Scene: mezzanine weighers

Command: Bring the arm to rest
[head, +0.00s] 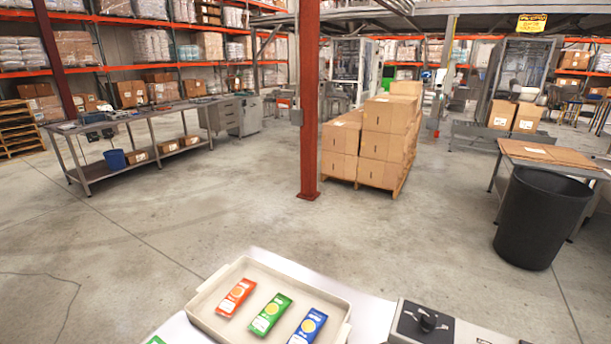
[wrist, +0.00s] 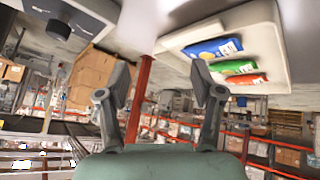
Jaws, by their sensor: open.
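My gripper (wrist: 160,82) shows in the wrist view with its two fingers spread apart and nothing between them. The wrist picture is turned about upside down. My gripper does not show in the head view. A cream tray (head: 203,312) holds an orange packet (head: 236,298), a green packet (head: 270,314) and a blue packet (head: 308,327) side by side at the bottom of the head view. The tray also shows at the upper right of the wrist view (wrist: 272,38), apart from the fingers.
A box with a black knob (head: 427,320) stands right of the tray. A bit of another green item (head: 156,340) shows at the bottom edge. Beyond are a red post (head: 308,110), stacked cartons (head: 382,144), a black bin (head: 535,225) and a steel bench (head: 150,112). Open floor lies between.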

